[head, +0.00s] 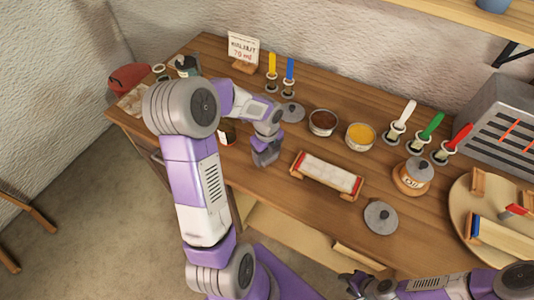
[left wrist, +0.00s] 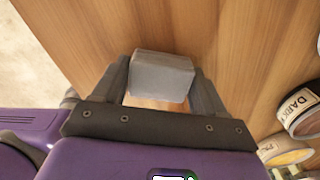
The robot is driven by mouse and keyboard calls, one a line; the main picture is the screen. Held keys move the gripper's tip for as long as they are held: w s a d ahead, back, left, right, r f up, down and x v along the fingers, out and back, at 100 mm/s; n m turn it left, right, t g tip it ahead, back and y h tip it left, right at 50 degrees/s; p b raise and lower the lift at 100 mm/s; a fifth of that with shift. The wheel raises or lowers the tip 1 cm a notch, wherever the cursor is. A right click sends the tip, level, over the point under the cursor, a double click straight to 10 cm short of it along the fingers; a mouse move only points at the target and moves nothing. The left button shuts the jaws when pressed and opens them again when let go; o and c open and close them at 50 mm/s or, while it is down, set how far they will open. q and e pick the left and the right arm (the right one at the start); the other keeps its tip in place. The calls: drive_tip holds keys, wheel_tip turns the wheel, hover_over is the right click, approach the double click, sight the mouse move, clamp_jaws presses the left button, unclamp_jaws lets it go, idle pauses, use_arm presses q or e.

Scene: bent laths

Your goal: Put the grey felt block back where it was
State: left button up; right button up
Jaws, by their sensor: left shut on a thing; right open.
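The grey felt block (left wrist: 162,75) is between the fingers of my left gripper (left wrist: 162,92) in the left wrist view. The gripper is shut on it, with bare wooden bench top around it. In the head view my left gripper (head: 265,157) points down over the front part of the bench, left of the white-topped rack; the block is hard to make out there. I cannot tell whether the block touches the wood. My right gripper (head: 354,284) is open at the bottom edge of the head view, in front of the bench.
A rack with a white top and red ends (head: 326,175) stands right of my left gripper. Behind are a dark tin (head: 323,122), a yellow tin (head: 360,136) and coloured-handled brushes (head: 430,127). A grey disc (head: 381,217), a labelled pot (head: 412,177) and a round board (head: 462,225) are right.

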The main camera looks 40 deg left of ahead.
use_arm(q)
drive_tip(key=shift+f, duration=0.15)
drive_tip(key=o, duration=1)
wheel_tip(320, 180, up, 12)
drive_tip(key=p, duration=0.3)
drive_tip(key=shift+r, duration=0.2)
